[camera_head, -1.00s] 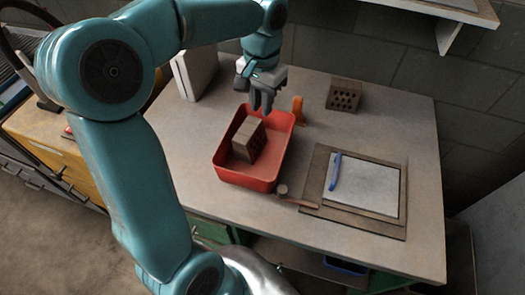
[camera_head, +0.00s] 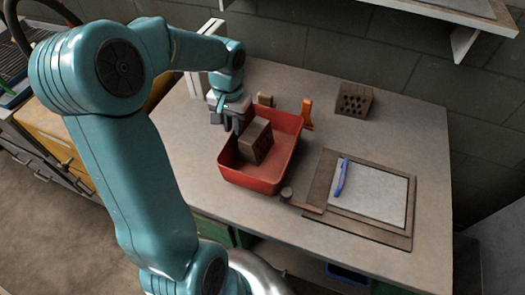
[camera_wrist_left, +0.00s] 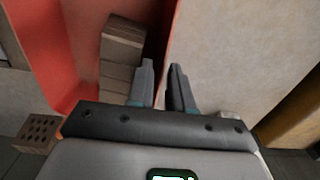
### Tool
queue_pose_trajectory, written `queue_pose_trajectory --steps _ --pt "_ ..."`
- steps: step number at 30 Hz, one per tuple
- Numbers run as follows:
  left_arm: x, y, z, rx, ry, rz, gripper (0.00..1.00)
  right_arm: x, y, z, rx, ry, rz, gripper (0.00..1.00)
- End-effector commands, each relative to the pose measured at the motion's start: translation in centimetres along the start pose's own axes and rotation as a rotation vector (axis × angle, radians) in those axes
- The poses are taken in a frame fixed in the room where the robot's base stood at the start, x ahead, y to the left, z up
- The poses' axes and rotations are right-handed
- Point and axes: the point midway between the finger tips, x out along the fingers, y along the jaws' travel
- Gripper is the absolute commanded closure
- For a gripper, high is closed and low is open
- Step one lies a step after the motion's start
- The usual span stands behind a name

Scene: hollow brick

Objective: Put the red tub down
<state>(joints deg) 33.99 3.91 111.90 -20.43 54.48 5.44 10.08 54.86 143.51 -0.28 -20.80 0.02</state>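The red tub (camera_head: 285,160) stands on the table, with a brown hollow brick (camera_head: 262,140) inside it. My left gripper (camera_head: 231,128) is at the tub's back left rim, pointing down. In the left wrist view, the red tub wall (camera_wrist_left: 80,45) and the brick (camera_wrist_left: 122,45) lie to the left of the fingers. The tub's edge runs up between the two fingertips of the left gripper (camera_wrist_left: 162,66). A narrow gap shows between them, so they look slightly open. Whether either finger touches the wall is unclear. My right gripper is not in view.
Another hollow brick (camera_head: 351,101) stands at the back of the table (camera_head: 420,150). An orange item (camera_head: 307,114) and a small tan block (camera_head: 265,99) are behind the tub. A board with a pale sheet (camera_head: 375,195) and blue pen (camera_head: 341,178) lies right. A wooden-handled tool (camera_head: 303,207) lies in front.

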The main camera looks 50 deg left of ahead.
Motion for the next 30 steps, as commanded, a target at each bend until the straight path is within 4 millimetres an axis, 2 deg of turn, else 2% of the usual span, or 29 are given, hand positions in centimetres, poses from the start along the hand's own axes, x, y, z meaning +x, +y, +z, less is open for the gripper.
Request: queue_pose_trajectory --steps 12,19,20,21,22,30 --pt "5.1 -0.2 -0.5 0.001 -0.001 0.0 0.8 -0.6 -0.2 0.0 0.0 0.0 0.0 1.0" --pt "5.4 -0.2 -0.5 0.0 0.001 0.0 0.8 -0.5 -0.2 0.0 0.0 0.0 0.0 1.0" --pt "5.4 -0.2 -0.5 0.0 0.001 0.0 0.83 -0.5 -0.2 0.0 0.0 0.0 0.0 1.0" --pt "5.4 -0.2 -0.5 0.0 0.001 0.0 0.96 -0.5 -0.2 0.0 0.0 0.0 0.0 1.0" --pt "5.4 -0.2 -0.5 0.0 0.001 0.0 1.0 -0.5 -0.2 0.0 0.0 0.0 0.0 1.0" --pt "5.3 -0.2 -0.6 0.0 0.003 0.0 1.0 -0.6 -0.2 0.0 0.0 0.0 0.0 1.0"
